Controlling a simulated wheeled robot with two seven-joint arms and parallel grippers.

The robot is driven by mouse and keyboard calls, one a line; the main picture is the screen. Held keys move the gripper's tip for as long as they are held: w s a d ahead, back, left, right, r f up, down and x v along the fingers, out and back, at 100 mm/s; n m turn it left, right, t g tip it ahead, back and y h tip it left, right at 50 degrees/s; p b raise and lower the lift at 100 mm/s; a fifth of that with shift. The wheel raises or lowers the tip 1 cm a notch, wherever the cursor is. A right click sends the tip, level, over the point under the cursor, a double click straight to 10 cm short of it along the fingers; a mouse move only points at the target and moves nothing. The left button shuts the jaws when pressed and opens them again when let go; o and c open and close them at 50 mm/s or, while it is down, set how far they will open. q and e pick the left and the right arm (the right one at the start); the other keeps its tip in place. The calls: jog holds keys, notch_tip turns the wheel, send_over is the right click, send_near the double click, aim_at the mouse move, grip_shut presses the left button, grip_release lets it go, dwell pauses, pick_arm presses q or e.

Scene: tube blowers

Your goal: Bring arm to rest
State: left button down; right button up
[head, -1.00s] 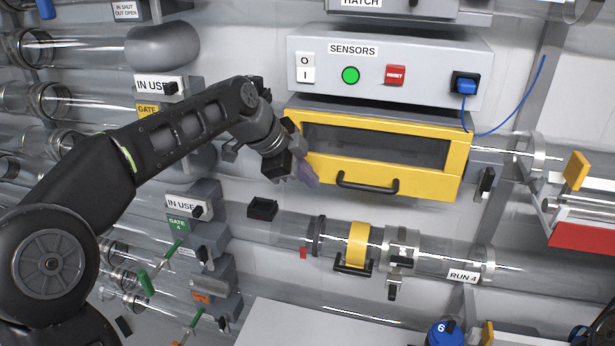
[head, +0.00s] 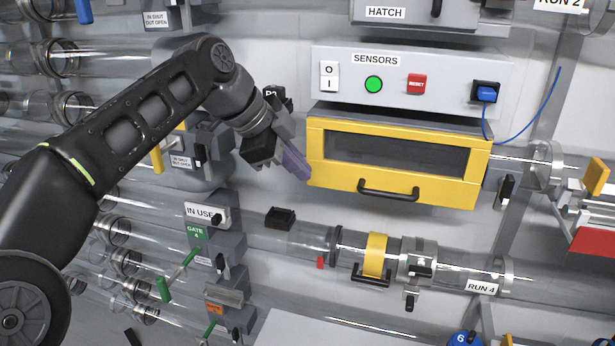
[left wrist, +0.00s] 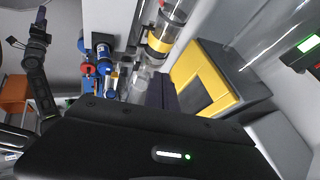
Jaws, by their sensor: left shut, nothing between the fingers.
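My left gripper (head: 296,163) comes in from the left in the head view, with purple-grey fingers that are closed and empty. Its fingertips are beside the left edge of the yellow-framed box (head: 398,160); I cannot tell whether they touch it. In the left wrist view the dark fingers (left wrist: 160,93) point toward the tubes, with the yellow-framed box (left wrist: 205,80) to their right.
The sensor panel (head: 410,85) with a green light sits above the yellow box. A clear tube with a yellow band (head: 375,255) runs below it. Gate levers (head: 180,275) and IN USE blocks (head: 207,214) stand at the left. A blue cable (head: 533,118) hangs at the right.

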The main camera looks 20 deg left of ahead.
dwell(0.4)
pick_arm(q)
jog(key=w+d+f+n+g, duration=0.1)
jog(key=w+d+f+n, duration=0.15)
jog(key=f, duration=0.65)
jog(key=w+d+f+n, duration=0.2)
jog(key=w+f, duration=0.1)
jog(key=f, duration=0.7)
jog(key=s+d+f+n+g, duration=0.1)
jog(key=s+d+f+n, duration=0.1)
jog(key=f, duration=0.8)
jog(key=s+d+f+n+g, duration=0.1)
jog(key=s+d+f+n, duration=0.15)
jog(key=f, duration=0.75)
jog(key=s+d+f+n+g, duration=0.1)
jog(key=s+d+f+n, duration=0.3)
jog(key=s+f, duration=1)
jog(key=s+d+f+n, duration=0.1)
jog(key=s+f+n, duration=0.1)
jog(key=s, duration=0.4)
jog(key=s+d+f+n+g, duration=0.1)
jog(key=s+f+n, duration=0.1)
jog(key=s+f, duration=0.3)
jog(key=shift+s+d+f+n, duration=0.15)
jog(key=shift+s+d+n, duration=0.2)
jog(key=shift+s, duration=0.9)
jog(key=shift+a, duration=0.1)
